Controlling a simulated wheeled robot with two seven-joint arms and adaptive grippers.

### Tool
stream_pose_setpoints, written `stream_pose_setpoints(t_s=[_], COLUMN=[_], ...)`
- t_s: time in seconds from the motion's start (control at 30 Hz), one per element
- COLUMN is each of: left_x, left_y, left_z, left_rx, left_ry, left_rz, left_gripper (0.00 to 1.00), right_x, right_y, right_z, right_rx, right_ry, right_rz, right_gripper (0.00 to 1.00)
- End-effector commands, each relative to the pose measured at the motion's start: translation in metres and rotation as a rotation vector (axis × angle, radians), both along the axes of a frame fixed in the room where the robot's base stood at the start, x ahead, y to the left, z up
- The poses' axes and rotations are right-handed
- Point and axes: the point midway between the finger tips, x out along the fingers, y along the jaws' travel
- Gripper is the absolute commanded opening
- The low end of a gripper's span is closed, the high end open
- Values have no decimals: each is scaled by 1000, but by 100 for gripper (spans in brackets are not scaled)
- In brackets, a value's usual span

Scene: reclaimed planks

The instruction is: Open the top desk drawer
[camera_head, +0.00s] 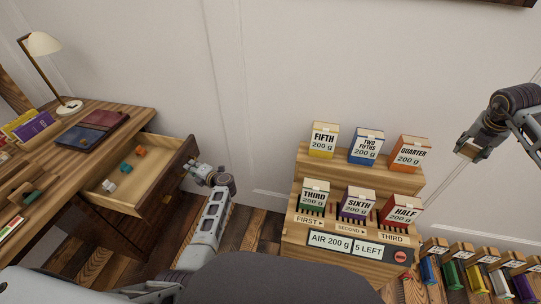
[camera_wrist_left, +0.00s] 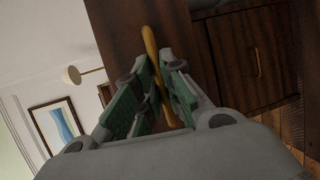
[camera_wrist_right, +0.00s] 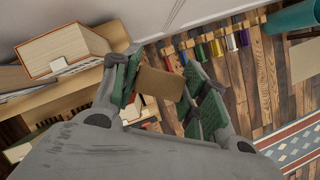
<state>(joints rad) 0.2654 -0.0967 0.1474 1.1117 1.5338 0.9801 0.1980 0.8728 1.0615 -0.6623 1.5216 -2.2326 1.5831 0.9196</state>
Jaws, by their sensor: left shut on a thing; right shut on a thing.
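The top desk drawer (camera_head: 174,172) stands pulled out from the wooden desk (camera_head: 60,170) at the left of the head view. Orange and pale small blocks (camera_head: 125,167) lie inside it. My left gripper (camera_head: 195,171) is at the drawer's front. In the left wrist view its green-padded fingers are shut on the brass drawer handle (camera_wrist_left: 150,48), whose lower part is between them. My right gripper (camera_head: 467,147) is raised at the far right, away from the desk. It is shut on a small brown block (camera_wrist_right: 160,84), seen between its fingers in the right wrist view.
A lower drawer's brass handle (camera_wrist_left: 257,60) shows in the left wrist view. A lamp (camera_head: 67,106) and a dark folder (camera_head: 92,130) are on the desk. A stepped wooden stand (camera_head: 300,215) with labelled boxes is right of centre. Coloured items (camera_head: 475,275) line the lower right.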

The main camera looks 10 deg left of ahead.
Motion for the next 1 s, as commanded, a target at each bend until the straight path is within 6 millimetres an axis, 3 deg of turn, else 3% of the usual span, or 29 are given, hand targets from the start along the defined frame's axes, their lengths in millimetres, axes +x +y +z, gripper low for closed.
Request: stream_pose_setpoints(t_s=[0.37, 0.4, 0.53, 1.0], left_x=[-1, -1, -1, -1], left_y=[0, 0, 0, -3], left_z=[-2, -1, -1, 0], left_rx=[-1, -1, 0, 0], left_ry=[2, 2, 2, -1], left_rz=[2, 2, 1, 0], left_gripper=[0, 15, 32, 32], right_x=[0, 0, 0, 0], right_y=[0, 0, 0, 0], right_z=[0, 0, 0, 0], right_rx=[0, 0, 0, 0], right_ry=[0, 0, 0, 0], right_rz=[0, 0, 0, 0], right_gripper=[25, 25, 25, 25])
